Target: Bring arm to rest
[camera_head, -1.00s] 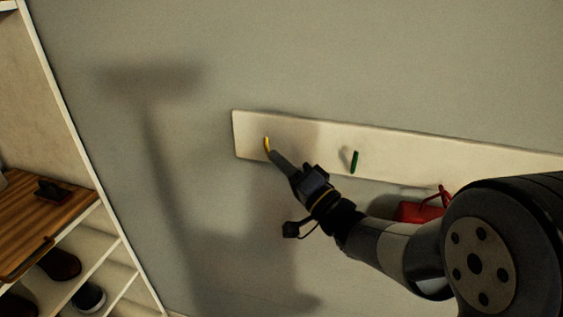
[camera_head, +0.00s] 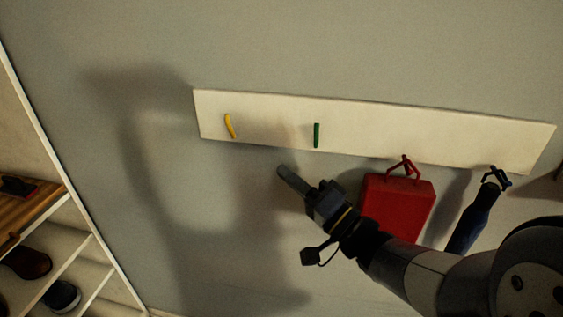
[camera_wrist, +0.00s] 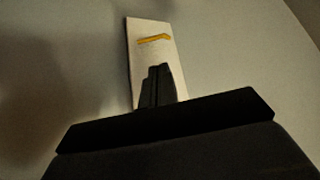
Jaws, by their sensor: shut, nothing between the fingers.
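My gripper (camera_head: 284,173) is shut and empty in the head view. Its tip points up and left, in front of the grey wall below the white hook board (camera_head: 265,111). The yellow hook (camera_head: 230,126) is to its upper left and the green hook (camera_head: 316,135) to its upper right, with nothing hanging on either. In the wrist view the closed fingers (camera_wrist: 157,72) point at the board, with the yellow hook (camera_wrist: 153,39) beyond them. My arm comes in from the lower right.
A red item (camera_head: 397,204) hangs from a red hook on the board. A dark blue item (camera_head: 474,220) hangs from the hook to its right. A shelf (camera_head: 85,245) with several shoes stands at the left. The wall between shelf and board is clear.

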